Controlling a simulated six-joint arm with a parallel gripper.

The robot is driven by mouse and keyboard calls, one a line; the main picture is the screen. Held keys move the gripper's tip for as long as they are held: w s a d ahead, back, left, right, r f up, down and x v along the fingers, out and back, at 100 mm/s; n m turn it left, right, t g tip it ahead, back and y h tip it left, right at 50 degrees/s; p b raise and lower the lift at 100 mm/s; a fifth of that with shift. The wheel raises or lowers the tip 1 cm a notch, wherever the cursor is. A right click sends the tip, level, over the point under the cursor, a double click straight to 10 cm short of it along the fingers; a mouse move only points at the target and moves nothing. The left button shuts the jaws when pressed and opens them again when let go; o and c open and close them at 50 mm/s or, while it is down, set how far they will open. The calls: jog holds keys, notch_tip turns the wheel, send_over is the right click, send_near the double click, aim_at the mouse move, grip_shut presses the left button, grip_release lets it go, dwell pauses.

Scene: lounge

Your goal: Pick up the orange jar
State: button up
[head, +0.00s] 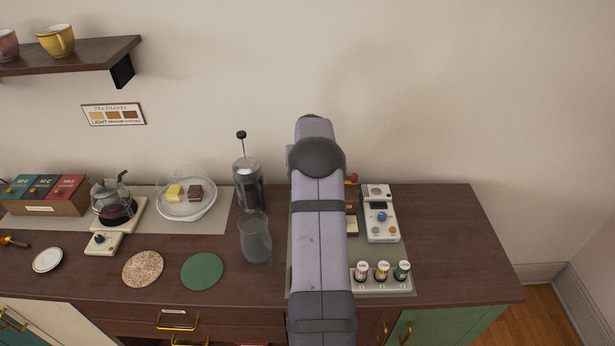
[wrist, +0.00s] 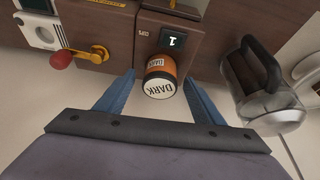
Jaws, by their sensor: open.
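The orange jar (wrist: 161,69) shows in the wrist view, with an orange body and a pale lid reading DARK. It stands in front of a brown box with a small display showing 1. My gripper (wrist: 158,92) is open, with one blue finger on each side of the jar. In the head view my arm hides the jar and the gripper.
A glass press (head: 248,185) and an empty glass (head: 255,238) stand left of my arm. A white device (head: 379,213) and a rack of small jars (head: 382,280) are on the right. The counter's right end (head: 460,240) is clear. A red-knobbed crank (wrist: 62,60) is near the jar.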

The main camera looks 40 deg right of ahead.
jog(key=shift+x, duration=0.95)
jog(key=c, duration=1.3)
jog(key=shift+r, duration=0.1)
